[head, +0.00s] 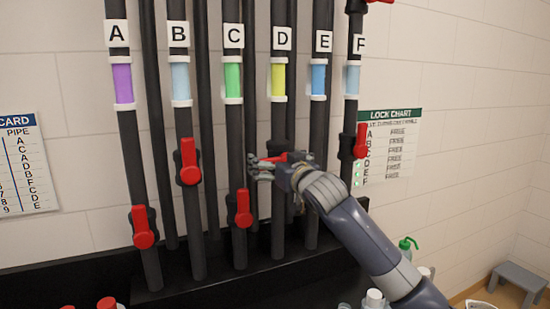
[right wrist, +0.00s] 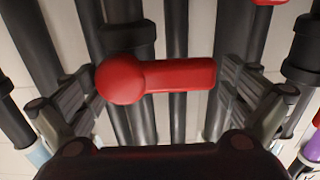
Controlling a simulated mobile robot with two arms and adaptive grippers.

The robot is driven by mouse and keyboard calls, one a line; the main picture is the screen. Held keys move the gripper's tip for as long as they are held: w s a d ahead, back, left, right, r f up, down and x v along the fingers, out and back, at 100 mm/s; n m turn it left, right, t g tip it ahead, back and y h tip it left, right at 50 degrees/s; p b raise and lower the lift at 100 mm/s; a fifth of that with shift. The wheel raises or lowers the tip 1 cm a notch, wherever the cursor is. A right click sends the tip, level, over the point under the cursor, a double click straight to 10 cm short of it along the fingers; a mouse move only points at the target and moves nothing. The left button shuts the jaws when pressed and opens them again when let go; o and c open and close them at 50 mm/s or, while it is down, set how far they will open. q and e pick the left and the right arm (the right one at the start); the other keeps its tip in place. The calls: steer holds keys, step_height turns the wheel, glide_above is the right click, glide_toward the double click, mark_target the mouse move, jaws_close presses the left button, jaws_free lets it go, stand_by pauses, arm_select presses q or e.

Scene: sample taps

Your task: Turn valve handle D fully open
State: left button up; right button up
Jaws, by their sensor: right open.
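Pipe D (head: 277,205) carries a yellow band under its white D label (head: 281,37). The red valve handle D (head: 273,158) is mostly hidden by my right gripper in the head view. In the right wrist view the red handle (right wrist: 165,78) shows whole, lying crosswise to its pipe, round hub at left and lever tip at right. My right gripper (head: 258,167) is open around it. In the right wrist view its fingers (right wrist: 163,105) stand at the hub end and the tip end; I cannot tell whether they touch. My left gripper is out of view.
Red handles A (head: 143,228), B (head: 188,162), C (head: 240,208) and F (head: 361,141) sit on neighbouring pipes, C close by on the left. No handle on pipe E shows. A lock chart (head: 390,140) hangs at right. Bottles, one a green-topped bottle (head: 406,250), stand low at right.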

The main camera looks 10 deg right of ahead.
steer(key=shift+w, duration=0.15)
steer(key=c, duration=1.3)
